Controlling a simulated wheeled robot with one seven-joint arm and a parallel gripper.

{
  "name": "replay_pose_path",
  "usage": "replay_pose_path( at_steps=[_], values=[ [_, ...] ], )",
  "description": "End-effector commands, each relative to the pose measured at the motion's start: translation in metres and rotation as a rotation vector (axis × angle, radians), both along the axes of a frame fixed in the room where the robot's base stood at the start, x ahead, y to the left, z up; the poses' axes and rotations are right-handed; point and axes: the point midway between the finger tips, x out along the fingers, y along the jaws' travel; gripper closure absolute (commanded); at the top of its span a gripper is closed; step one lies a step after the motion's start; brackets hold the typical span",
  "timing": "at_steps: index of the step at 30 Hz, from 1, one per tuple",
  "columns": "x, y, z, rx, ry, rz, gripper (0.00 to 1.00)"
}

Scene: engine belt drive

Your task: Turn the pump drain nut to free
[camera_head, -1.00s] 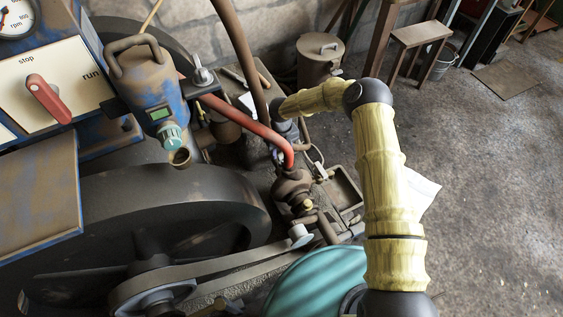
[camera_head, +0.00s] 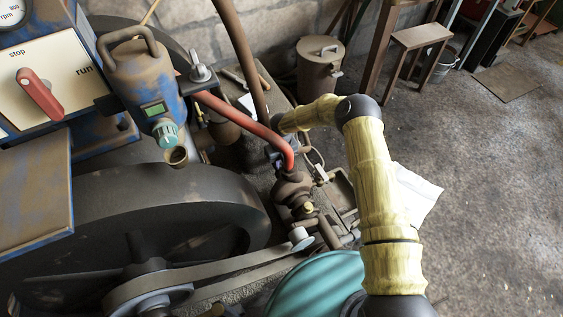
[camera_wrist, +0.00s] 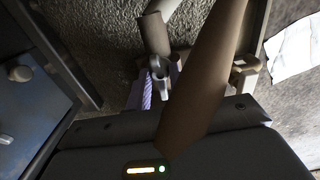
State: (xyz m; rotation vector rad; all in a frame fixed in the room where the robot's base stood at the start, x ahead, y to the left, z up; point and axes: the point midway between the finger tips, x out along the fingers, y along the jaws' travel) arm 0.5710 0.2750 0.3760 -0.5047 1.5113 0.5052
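My gripper (camera_wrist: 158,82) shows in the wrist view as two purple-lined fingers, apart, with a small grey metal fitting (camera_wrist: 160,76) between them. It looks like the drain nut, but I cannot be sure. I cannot tell whether the fingers touch it. In the head view, the gripper is mostly hidden behind the red pipe (camera_head: 240,117), beside the rusty pump body (camera_head: 293,189). The nut cannot be made out there.
A large dark flywheel (camera_head: 160,200) and a belt (camera_head: 235,266) lie left of the pump. A teal round housing (camera_head: 318,285) is in front. A brown pipe (camera_wrist: 205,85) crosses close to the wrist camera. A lidded can (camera_head: 320,70) stands behind.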

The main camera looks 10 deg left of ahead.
Motion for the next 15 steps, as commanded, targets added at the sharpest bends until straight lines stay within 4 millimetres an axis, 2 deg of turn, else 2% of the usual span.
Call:
replay_pose_path(
  at_steps=[8, 15],
  values=[
    [0.0002, -0.0002, 0.0006, 0.000, 0.000, 0.019, 1.00],
    [0.0002, -0.0002, 0.0012, 0.002, 0.001, 0.107, 1.00]
  ],
)
